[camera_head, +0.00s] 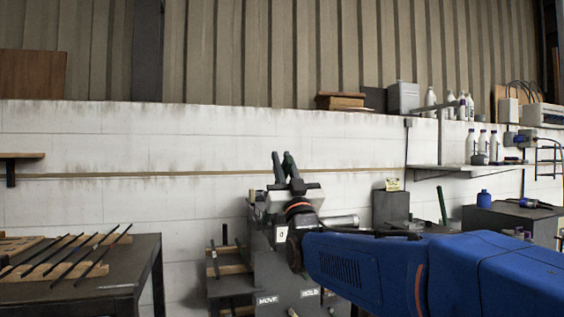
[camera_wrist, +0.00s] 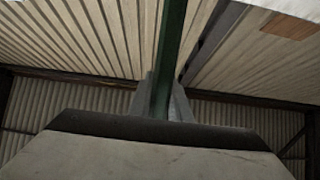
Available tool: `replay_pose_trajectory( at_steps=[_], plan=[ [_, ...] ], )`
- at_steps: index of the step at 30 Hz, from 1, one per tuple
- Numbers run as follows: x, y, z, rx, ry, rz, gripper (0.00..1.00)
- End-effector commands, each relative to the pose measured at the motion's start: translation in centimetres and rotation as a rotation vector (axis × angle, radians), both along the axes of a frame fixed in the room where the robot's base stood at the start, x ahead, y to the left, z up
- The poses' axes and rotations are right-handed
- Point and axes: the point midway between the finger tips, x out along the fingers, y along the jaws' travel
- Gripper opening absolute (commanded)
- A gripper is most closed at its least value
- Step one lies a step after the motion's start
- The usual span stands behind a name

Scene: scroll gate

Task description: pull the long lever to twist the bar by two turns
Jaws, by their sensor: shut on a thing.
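My gripper (camera_head: 284,168) points upward in the head view, in front of the white wall and above a dark grey machine (camera_head: 268,262). It is shut on the long lever, a dark green bar (camera_wrist: 171,45) that runs up from between the fingers in the wrist view. The wrist view also shows my gripper (camera_wrist: 163,98) close up. In the head view the lever is mostly hidden behind my fingers and wrist. The machine carries MOVE and HOLD labels near its foot, and my arm covers part of it. I cannot make out the bar being twisted.
A dark table (camera_head: 90,280) with several thin dark rods on wooden supports stands at the left. A wall shelf (camera_head: 460,167) with white bottles is at the right. A dark cabinet (camera_head: 510,222) with a blue bottle (camera_head: 484,199) stands below it. The air around my gripper looks clear.

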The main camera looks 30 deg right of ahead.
Motion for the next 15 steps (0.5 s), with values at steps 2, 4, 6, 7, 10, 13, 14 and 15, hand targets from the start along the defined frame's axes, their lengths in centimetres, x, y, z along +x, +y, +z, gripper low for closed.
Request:
replay_pose_trajectory(
  at_steps=[2,4,6,7,10,13,14,15],
  plan=[
    [0.03,-0.02,-0.16,0.001,0.003,0.0,0.0],
    [0.03,-0.02,-0.16,0.001,0.003,0.0,0.19],
    [0.03,-0.02,-0.13,0.001,0.003,0.0,0.36],
    [0.03,-0.01,-0.11,0.001,0.003,0.0,0.36],
    [0.02,-0.01,-0.07,0.001,0.002,0.0,0.36],
    [0.02,-0.01,-0.04,0.001,0.002,0.0,0.36],
    [0.01,0.0,-0.03,0.0,0.001,0.0,0.36],
    [-0.02,0.0,-0.06,0.0,0.001,0.0,0.36]
  ],
)
